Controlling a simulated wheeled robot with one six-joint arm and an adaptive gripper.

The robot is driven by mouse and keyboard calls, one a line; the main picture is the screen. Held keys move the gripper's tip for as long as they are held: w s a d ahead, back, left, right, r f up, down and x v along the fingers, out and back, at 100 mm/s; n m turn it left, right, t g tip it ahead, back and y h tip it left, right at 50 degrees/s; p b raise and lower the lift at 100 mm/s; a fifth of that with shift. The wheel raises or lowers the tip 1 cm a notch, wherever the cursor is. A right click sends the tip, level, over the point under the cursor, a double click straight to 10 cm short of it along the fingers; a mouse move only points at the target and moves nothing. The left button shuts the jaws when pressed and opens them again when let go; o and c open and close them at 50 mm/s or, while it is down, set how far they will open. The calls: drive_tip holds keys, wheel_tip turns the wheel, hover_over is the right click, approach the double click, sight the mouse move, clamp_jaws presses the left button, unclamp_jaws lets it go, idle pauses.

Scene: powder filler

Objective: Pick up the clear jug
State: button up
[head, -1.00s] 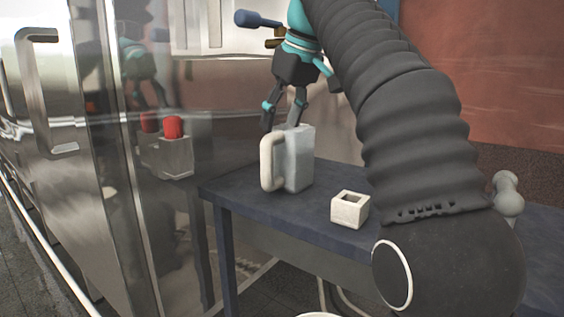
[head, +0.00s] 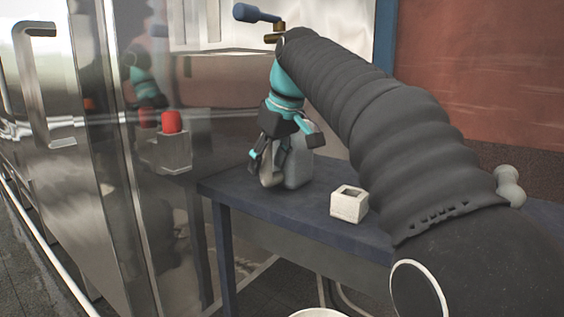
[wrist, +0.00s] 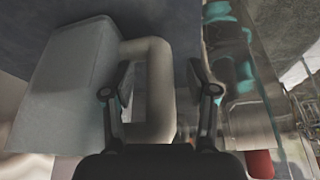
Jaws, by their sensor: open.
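The clear jug (head: 299,170) stands on the blue table near its left end, its body pale and translucent, with a cream handle on its left side. In the wrist view the jug body (wrist: 65,95) fills the left and the handle (wrist: 160,95) is in the middle. My gripper (head: 268,160) is low over the jug at the handle, covering part of both. In the wrist view my gripper (wrist: 161,80) is open, one finger on each side of the handle's long bar; the left finger lies over the handle's opening. I see no grip on it.
A small white open-topped box (head: 349,205) stands on the blue table (head: 270,208), right of the jug. A shiny metal cabinet is close on the left, with a grey box bearing a red button (head: 172,122). A blue-handled valve (head: 257,13) is above.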

drive_tip(key=shift+w+a+f, duration=0.1)
drive_tip(key=shift+a+f, duration=0.05)
drive_tip(key=shift+f, duration=0.3)
clamp_jaws()
drive_tip(key=shift+r, duration=0.15)
wheel_tip(320, 180, up, 4)
drive_tip(key=shift+f+p, duration=0.1)
drive_tip(key=shift+p, duration=0.65)
drive_tip(key=s+d+r, duration=0.5)
drive_tip(key=d+r, duration=0.2)
drive_tip(key=d, duration=0.3)
drive_tip(key=shift+d, duration=0.25)
